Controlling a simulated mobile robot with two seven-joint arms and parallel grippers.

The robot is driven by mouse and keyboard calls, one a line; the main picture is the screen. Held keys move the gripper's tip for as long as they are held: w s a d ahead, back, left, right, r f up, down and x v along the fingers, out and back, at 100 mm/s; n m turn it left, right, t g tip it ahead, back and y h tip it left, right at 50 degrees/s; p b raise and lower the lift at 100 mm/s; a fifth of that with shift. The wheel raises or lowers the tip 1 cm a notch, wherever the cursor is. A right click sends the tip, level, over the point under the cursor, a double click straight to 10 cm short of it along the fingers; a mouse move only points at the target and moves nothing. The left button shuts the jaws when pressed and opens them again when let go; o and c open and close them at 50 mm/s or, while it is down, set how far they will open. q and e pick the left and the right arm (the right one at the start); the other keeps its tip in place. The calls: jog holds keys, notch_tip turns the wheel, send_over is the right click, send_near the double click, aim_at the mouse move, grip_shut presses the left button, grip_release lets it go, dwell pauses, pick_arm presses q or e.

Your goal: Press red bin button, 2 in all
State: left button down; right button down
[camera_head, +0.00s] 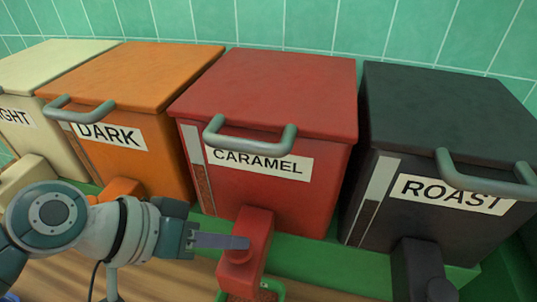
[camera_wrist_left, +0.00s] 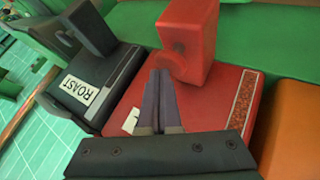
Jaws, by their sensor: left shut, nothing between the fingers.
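The red bin (camera_head: 270,92) is labelled CARAMEL and stands between an orange bin and a black bin. Its red spout block (camera_head: 250,235) juts out at the lower front, with a round red button (camera_head: 238,255) on it. My left gripper (camera_head: 246,243) is shut and empty, its fingertips at the button in the head view; I cannot tell whether they touch it. In the left wrist view the shut fingers (camera_wrist_left: 160,75) point at the red spout block (camera_wrist_left: 187,35), close to its round button (camera_wrist_left: 180,68). My right gripper is not in view.
The orange DARK bin (camera_head: 135,75) stands to the left and the black ROAST bin (camera_head: 440,120) to the right, each with a spout block. A green container (camera_head: 272,289) sits below the red spout, on the wooden surface (camera_head: 170,280).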

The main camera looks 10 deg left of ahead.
aim_at(231, 253)
pick_arm(q)
jog(key=shift+f+b, duration=0.6)
jog(key=shift+f, duration=0.15)
dwell(0.3)
dwell(0.4)
jog(key=shift+r+p, duration=1.3)
jog(key=shift+r, duration=0.05)
notch_tip(231, 253, up, 5)
jog(key=p, duration=0.5)
jog(key=shift+r, duration=0.1)
